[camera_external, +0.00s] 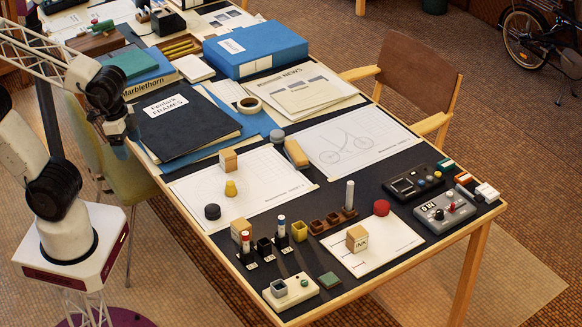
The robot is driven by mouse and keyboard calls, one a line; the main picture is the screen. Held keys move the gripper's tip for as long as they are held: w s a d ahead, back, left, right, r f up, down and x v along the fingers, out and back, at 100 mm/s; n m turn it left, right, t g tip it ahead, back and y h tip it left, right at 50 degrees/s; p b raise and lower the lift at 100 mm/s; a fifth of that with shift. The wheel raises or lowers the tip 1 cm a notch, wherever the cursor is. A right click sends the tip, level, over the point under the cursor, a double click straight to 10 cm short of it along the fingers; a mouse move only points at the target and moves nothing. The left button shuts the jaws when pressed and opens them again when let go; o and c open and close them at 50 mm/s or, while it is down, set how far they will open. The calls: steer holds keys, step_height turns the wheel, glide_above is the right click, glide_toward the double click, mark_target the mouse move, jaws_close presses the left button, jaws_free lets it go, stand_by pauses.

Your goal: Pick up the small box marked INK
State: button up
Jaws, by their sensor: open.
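The small box marked INK (357,239) is a tan wooden cube with dark lettering on one side. It sits upright on a white sheet (388,247) near the front right of the table. My gripper (121,151) hangs at the table's left edge, beside the black folder, far to the left of the INK box. Its fingers are small and dark here; it is open, and I see nothing held in it. Nothing covers the INK box.
A red round knob (381,208) stands close behind the INK box. A brown tray (333,220) with an upright pale cylinder (350,195) is behind-left. Dark holders with capped vials (281,228) stand left. Grey control boxes (444,211) lie right. Similar wooden blocks (228,160) stand elsewhere.

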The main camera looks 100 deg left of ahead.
stand_by(0.4)
steer(key=m+t+y, duration=0.4)
steer(key=m+y, duration=0.7)
steer(key=m, duration=0.9)
glide_above(351, 239)
steer(key=s, duration=1.3)
step_height(351, 239, down, 19)
steer(key=w+d+f+m+t, duration=0.1)
steer(key=w+f+m, duration=0.1)
steer(key=w+f, duration=0.1)
steer(key=w+f+m+t+h, duration=0.1)
steer(key=w+f+m, duration=0.2)
steer(key=f, duration=0.3)
steer(key=w+d+f+m+t+h, duration=0.1)
steer(key=w+f+m, duration=0.1)
steer(key=f, duration=0.3)
steer(key=shift+w+d+m+t, duration=0.15)
steer(key=shift+w+d, duration=0.05)
steer(key=shift+w, duration=0.25)
steer(key=shift+w+d+m+t, duration=0.15)
steer(key=shift+w, duration=0.25)
steer(key=shift+x, duration=1.25)
steer(key=shift+a, duration=0.1)
